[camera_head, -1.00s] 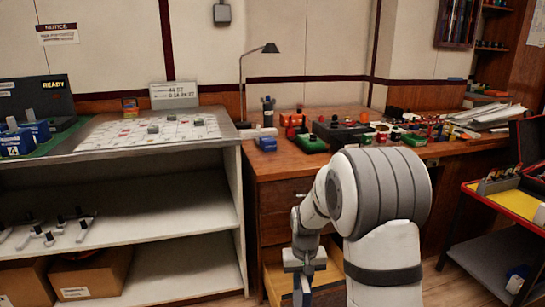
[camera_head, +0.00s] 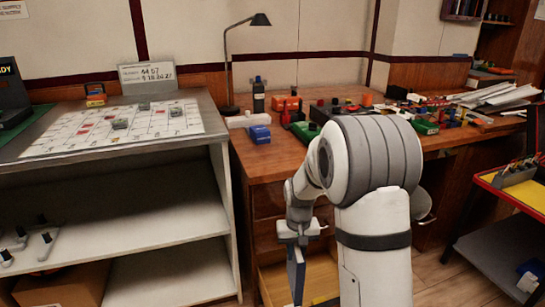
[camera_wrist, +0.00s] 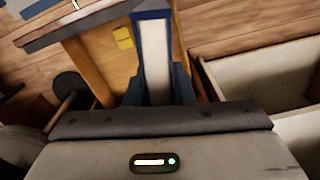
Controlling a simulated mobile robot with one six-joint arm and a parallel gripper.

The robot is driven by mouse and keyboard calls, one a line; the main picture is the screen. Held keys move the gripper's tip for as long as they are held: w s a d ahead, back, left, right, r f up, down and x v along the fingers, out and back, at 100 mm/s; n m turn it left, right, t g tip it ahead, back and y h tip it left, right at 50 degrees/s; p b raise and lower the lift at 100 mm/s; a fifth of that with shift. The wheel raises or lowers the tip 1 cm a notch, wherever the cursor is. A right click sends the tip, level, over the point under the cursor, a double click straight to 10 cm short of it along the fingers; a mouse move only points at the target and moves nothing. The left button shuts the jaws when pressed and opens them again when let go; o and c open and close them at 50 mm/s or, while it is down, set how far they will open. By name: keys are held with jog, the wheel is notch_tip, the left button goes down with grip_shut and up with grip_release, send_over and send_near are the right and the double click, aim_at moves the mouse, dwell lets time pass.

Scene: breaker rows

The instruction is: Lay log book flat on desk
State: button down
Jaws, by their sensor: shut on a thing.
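My gripper (camera_head: 300,232) is low in front of the desk's drawers, jaws pointing down. It is shut on a dark blue book (camera_head: 296,272), likely the log book, which hangs upright on edge below the desk top. In the wrist view, my gripper (camera_wrist: 158,88) has the book (camera_wrist: 155,50) between its fingers, with white page edges and a blue cover showing. The book's lower part is cut off in the head view. The brown wooden desk (camera_head: 258,165) stands behind my arm. My arm hides part of its front and top.
An open drawer (camera_head: 272,277) is beside the book. On the desk are a blue block (camera_head: 260,134), a lamp (camera_head: 229,108), breaker parts and papers (camera_head: 495,97). The near left desk top is fairly clear. A grey-topped shelf unit (camera_head: 215,137) stands left, a cart (camera_head: 510,195) right.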

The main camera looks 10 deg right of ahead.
jog(key=shift+a, duration=0.1)
jog(key=shift+r+p, duration=0.25)
jog(key=shift+p, duration=0.05)
notch_tip(320, 180, up, 20)
jog(key=p, duration=2)
jog(key=w+r+m+t+y, duration=0.3)
jog(key=w+r+m+t, duration=0.6)
jog(key=r, duration=0.7)
jog(key=w+m, duration=0.3)
jog(key=m, duration=0.1)
jog(key=shift+w+a+y, duration=0.35)
jog(key=shift+y, duration=0.05)
